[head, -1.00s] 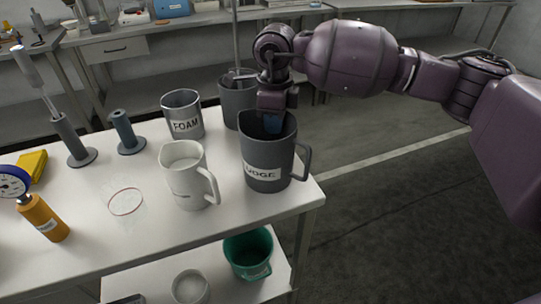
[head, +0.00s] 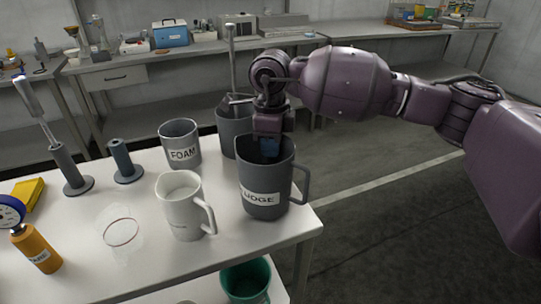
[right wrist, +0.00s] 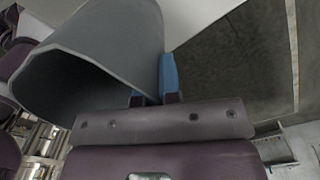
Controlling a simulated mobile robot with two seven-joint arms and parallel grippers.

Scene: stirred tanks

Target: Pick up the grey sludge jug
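The grey sludge jug (head: 263,178) stands upright on the white bench near its right edge, its handle to the right. Its label is partly readable as "UDGE". In the right wrist view the jug (right wrist: 110,45) fills the upper left. One blue finger (right wrist: 168,75) lies flat against the outside of its wall; the other is mostly hidden at the rim. The gripper looks shut on the wall. My left gripper is not in view.
A white jug (head: 183,208) stands close on the left, a grey FOAM jug (head: 181,146) behind it, and another grey vessel (head: 232,132) with a rod behind the sludge jug. A green bucket (head: 245,281) is on the lower shelf. Open floor (head: 400,225) lies to the right.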

